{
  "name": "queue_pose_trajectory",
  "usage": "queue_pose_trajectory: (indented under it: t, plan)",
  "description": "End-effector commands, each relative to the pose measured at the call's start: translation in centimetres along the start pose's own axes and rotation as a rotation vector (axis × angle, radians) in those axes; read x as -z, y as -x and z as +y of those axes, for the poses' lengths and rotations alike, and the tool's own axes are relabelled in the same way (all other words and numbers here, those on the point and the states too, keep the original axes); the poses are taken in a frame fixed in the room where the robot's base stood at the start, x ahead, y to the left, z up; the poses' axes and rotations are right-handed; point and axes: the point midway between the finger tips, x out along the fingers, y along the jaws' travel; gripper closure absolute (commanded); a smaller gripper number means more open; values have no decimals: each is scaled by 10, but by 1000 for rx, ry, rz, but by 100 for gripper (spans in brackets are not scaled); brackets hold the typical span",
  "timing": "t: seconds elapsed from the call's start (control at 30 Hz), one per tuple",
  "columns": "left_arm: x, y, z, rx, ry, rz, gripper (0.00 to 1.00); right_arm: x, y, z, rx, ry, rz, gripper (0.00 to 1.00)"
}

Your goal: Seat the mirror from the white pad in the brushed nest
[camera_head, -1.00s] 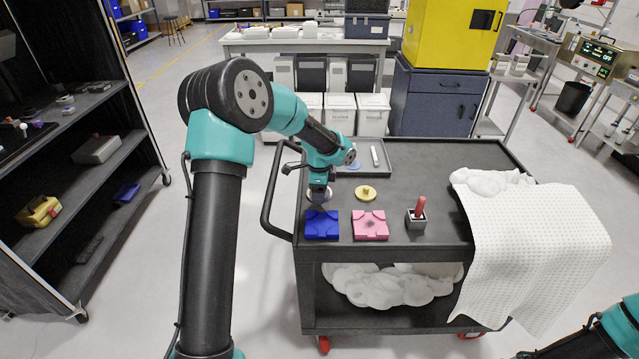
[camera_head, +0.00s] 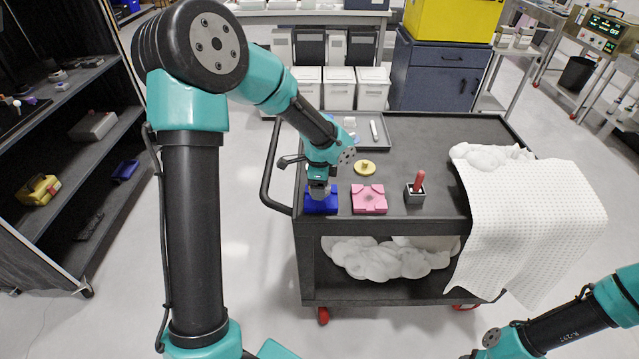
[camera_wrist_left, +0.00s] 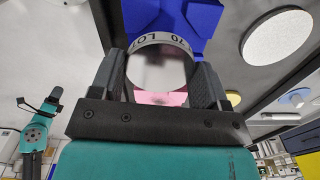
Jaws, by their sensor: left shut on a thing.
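My left gripper (camera_head: 319,191) is shut on the round mirror (camera_wrist_left: 158,70), gripping it by opposite sides of its rim. Lettering shows on the rim. The gripper is over or just above the blue nest (camera_head: 313,208); whether the mirror touches it is hidden. In the left wrist view the blue nest (camera_wrist_left: 200,18) lies behind the mirror. The pink nest (camera_head: 369,204) stands to its right, with a dark smudge in its middle. The white pad (camera_wrist_left: 279,34) is bare in the left wrist view.
A red-handled tool stands in a grey holder (camera_head: 414,196) right of the pink nest. A yellow knobbed disc (camera_head: 365,168) lies behind the nests. A grey tray (camera_head: 388,142) is at the back. White cloth (camera_head: 530,200) drapes the cart's right side.

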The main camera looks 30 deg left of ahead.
Motion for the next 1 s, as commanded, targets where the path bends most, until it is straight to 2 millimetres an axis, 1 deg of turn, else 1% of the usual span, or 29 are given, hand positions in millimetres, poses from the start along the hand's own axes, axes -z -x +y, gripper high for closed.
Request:
queue_pose_trajectory:
  t: [0.17,0.27,0.4,0.47,0.8,1.0]
  plan:
    - [0,1,-1,1,0,0,58,0,0,0,0,0,0,51]
    - [2,11,-4,4,1,1,58,0,0,0,0,0,0,51]
    - [4,30,-10,4,1,1,58,0,0,0,0,0,0,51]
    - [4,33,-11,2,0,1,58,0,0,0,0,0,0,51]
    - [4,33,-11,0,0,1,58,0,0,0,0,0,0,51]
    - [4,26,-10,-1,0,0,58,0,0,0,0,0,0,51]
